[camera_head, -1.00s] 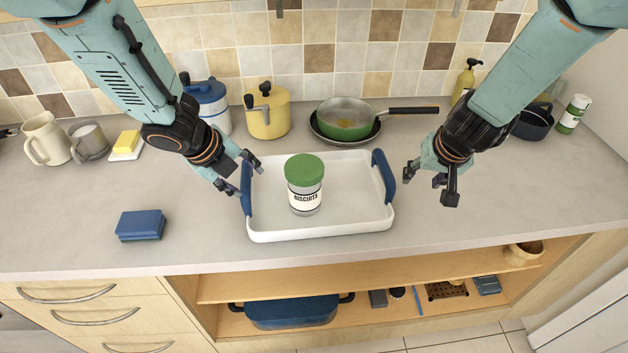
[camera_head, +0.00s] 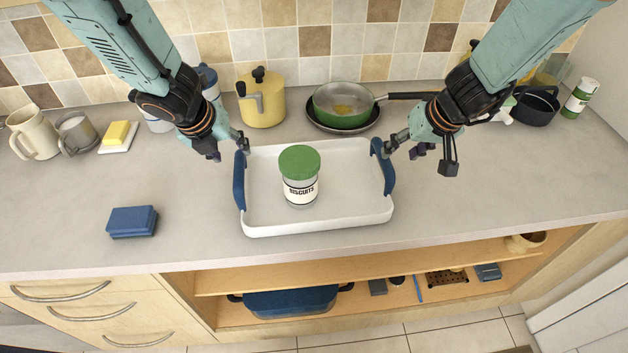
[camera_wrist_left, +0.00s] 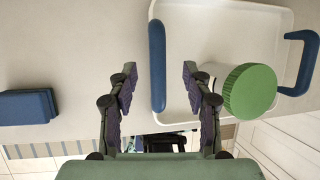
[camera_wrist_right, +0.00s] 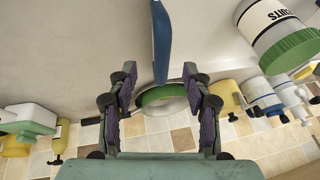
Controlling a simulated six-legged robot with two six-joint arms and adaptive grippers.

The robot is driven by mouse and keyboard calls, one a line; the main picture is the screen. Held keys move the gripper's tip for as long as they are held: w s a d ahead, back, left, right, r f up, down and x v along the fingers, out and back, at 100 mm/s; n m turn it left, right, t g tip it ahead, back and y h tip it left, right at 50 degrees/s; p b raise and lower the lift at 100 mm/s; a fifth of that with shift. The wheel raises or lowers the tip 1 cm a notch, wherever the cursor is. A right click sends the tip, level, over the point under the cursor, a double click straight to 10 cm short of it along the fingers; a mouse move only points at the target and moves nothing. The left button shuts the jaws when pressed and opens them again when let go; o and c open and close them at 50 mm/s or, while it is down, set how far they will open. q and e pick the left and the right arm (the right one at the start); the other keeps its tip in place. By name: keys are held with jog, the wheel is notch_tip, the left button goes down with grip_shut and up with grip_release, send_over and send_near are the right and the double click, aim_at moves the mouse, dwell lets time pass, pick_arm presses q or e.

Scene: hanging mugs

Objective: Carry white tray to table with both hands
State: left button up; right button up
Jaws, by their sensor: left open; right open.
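The white tray (camera_head: 345,215) with blue handles sits on the grey counter, holding a biscuit jar (camera_head: 300,177) with a green lid. My left gripper (camera_head: 228,146) is open above the rear end of the tray's left handle (camera_head: 239,181). In the left wrist view that handle (camera_wrist_left: 157,66) lies between the two fingers (camera_wrist_left: 160,98). My right gripper (camera_head: 416,158) is open beside the right handle (camera_head: 382,166), with a finger close to its rear end. In the right wrist view the handle (camera_wrist_right: 161,45) shows ahead, between the fingers (camera_wrist_right: 160,100). Whether any finger touches is unclear.
Mugs and butter (camera_head: 118,134) are at the left. The counter's front edge is near the tray; an open shelf (camera_head: 370,270) lies below.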

aim_at(238, 159)
pick_arm(q)
jog(key=shift+f, duration=0.25)
pick_arm(e)
jog(key=shift+a+f, duration=0.15)
jog(key=shift+f, duration=0.05)
pick_arm(q)
jog(key=x, duration=0.7)
jog(key=shift+w+r, duration=0.1)
jog(key=shift+w, duration=0.1)
pick_arm(e)
jog(key=x, duration=0.7)
jog(key=shift+w, duration=0.15)
pick_arm(q)
jog(key=shift+f, duration=0.3)
pick_arm(e)
jog(key=shift+f, duration=0.2)
pick_arm(q)
jog(key=shift+s+a, duration=0.1)
jog(key=shift+a, duration=0.1)
pick_arm(e)
jog(key=shift+a+r, duration=0.15)
jog(key=shift+a, duration=0.05)
